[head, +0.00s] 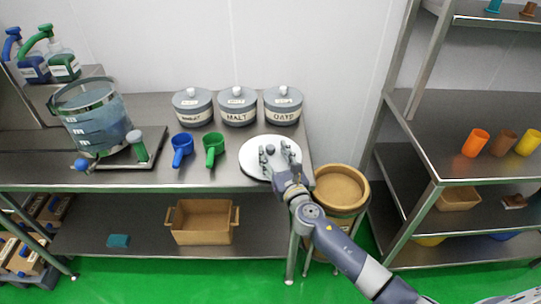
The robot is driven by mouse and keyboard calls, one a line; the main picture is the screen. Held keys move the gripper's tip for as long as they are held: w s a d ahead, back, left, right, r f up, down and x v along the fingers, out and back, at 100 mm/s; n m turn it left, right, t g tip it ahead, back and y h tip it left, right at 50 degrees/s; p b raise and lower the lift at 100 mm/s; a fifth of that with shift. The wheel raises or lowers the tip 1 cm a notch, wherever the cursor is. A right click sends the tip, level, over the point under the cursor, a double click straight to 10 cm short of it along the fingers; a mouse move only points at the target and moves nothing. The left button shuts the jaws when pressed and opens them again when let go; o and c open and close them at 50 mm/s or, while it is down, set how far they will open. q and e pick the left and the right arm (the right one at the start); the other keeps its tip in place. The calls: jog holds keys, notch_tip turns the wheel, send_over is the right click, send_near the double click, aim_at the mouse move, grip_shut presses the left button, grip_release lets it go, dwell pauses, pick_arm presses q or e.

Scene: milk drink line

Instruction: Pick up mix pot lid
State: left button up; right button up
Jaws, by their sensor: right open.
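The mix pot lid looks to be the flat white disc (252,158) with a dark round knob, lying on the steel table near its right end. My right gripper (276,152) is over the disc, fingers apart and pointing toward the back, beside or around the knob; I cannot tell if it touches. The gripper hides the front right part of the disc. A clear pot with markings (92,118), probably the mix pot, stands at the left of the table. My left gripper is not in view.
Three grey lidded jars, labelled wheat, malt (238,108) and oats, stand close behind the disc. A blue scoop (182,148) and a green scoop (212,148) are to its left. A tan-topped bin (342,187) stands right of the table, before a shelf rack (455,130).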

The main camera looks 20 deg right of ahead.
jog(key=shift+w+f, duration=0.1)
jog(key=shift+w, duration=1.15)
grip_shut()
